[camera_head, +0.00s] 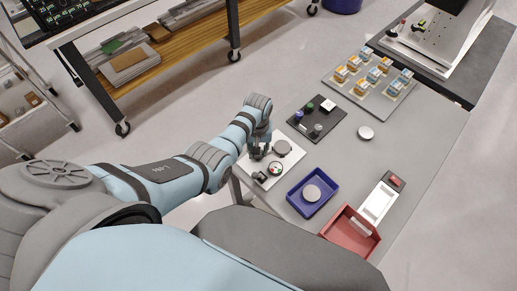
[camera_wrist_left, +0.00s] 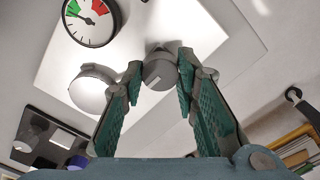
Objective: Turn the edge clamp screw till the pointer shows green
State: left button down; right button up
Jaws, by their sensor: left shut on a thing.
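My left gripper (camera_head: 258,152) is over the white fixture plate (camera_head: 291,166) on the grey table. In the left wrist view its two teal-padded fingers (camera_wrist_left: 160,82) are closed on a dark grey round screw knob (camera_wrist_left: 159,70), with one finger at each side. The dial also shows in the head view (camera_head: 275,169). A round pale disc (camera_wrist_left: 92,88) sits on the plate beside the fingers. My right gripper is not in view.
A blue tray (camera_head: 328,193) holds a round disc. A red tray (camera_head: 366,246) and a white tray (camera_head: 378,203) stand near the front. A black mat (camera_head: 331,121) with small parts and a grey board (camera_head: 392,101) of several small boxes lie farther back.

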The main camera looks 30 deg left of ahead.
pick_arm(q)
jog(key=shift+m, duration=0.5)
jog(key=c, duration=1.2)
grip_release()
jog(key=shift+c, duration=0.2)
notch_tip(320, 180, up, 12)
